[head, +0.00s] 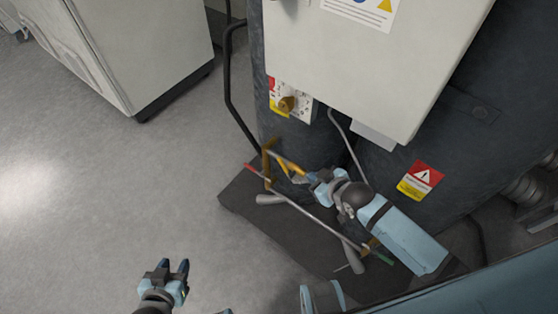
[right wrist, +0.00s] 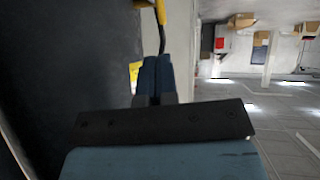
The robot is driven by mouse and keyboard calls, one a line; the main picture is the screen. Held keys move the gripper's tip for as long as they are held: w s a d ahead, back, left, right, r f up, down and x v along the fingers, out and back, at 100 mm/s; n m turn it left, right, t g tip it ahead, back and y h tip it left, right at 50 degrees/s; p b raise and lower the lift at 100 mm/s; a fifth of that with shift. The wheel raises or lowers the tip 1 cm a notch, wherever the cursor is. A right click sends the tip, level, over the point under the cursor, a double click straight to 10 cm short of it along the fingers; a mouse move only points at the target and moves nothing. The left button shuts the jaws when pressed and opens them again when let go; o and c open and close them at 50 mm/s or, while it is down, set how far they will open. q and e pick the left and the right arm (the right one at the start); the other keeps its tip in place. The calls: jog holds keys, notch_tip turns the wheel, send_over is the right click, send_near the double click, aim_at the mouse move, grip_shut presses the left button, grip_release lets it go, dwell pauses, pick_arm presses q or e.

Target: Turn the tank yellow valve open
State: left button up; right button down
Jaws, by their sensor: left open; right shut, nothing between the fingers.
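The yellow valve handle (head: 287,164) is on the piping low at the front of the dark tank (head: 285,135), in the head view. It sits beside a brass-coloured pipe fitting. My right gripper (head: 312,178) is at the right end of the handle, its fingers shut with nothing between them. I cannot tell whether the fingertips touch the handle. In the right wrist view the shut blue fingers (right wrist: 157,78) point toward a yellow piece at the top edge. My left gripper (head: 174,270) is open and empty, low over the floor and far from the tank.
A pale control box (head: 375,60) overhangs the tank. A brass knob (head: 287,104) on a label plate and a red-yellow warning label (head: 420,180) are on the dark tanks. A thin pipe (head: 310,216) crosses low over a dark base (head: 235,196). Open floor lies left.

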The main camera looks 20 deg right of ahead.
aim_at(285, 166)
jog(key=b+x, duration=0.1)
jog(key=x, duration=1.2)
jog(key=shift+w+a+f, duration=0.1)
